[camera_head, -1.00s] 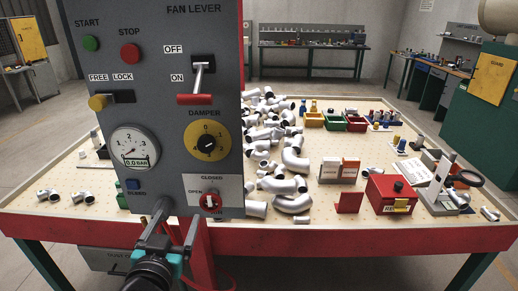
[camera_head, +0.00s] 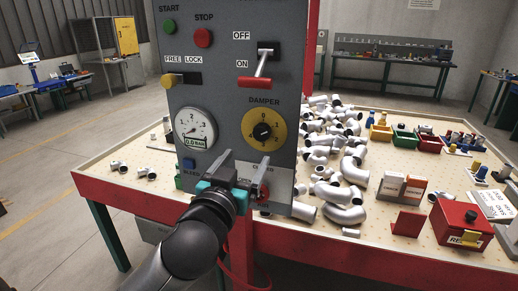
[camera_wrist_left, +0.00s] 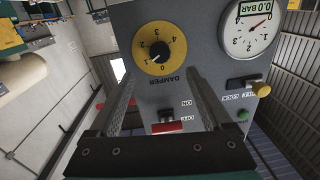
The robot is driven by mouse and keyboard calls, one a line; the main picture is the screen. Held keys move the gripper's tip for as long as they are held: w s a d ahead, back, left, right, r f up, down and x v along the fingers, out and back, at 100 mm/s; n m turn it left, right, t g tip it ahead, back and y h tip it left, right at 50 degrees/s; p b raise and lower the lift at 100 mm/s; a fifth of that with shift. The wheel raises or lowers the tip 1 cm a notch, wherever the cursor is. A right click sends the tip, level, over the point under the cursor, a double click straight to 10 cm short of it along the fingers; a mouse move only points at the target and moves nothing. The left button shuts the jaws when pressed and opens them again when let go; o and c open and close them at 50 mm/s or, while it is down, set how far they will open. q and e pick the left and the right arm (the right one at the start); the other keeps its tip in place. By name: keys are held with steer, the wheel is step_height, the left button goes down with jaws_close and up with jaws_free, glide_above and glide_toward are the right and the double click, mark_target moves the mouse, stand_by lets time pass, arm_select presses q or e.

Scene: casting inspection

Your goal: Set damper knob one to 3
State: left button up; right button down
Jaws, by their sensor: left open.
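The damper knob (camera_head: 262,131) is black on a round yellow dial in the head view, at the right of the grey panel (camera_head: 236,80). In the left wrist view the damper knob (camera_wrist_left: 160,50) appears upside down, its white mark toward the low numbers near 0 and 1. My left gripper (camera_head: 240,164) is open, its fingers in front of the panel, just below the dial and apart from the knob. In the left wrist view the fingers of the left gripper (camera_wrist_left: 163,82) spread either side below the dial, with nothing between them. My right gripper is not seen.
The fan lever (camera_head: 262,70) sticks out above the dial. A pressure gauge (camera_head: 194,129) is to the left, with a yellow slide handle (camera_head: 173,80) above it. A red knob (camera_head: 263,192) sits under the dial, partly behind the gripper. White pipe castings (camera_head: 345,190) lie on the table.

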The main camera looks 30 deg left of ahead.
mark_target(260, 136)
arm_select(q)
steer(key=b+x, duration=0.1)
steer(key=x, duration=1)
jaws_close()
stand_by(0.8)
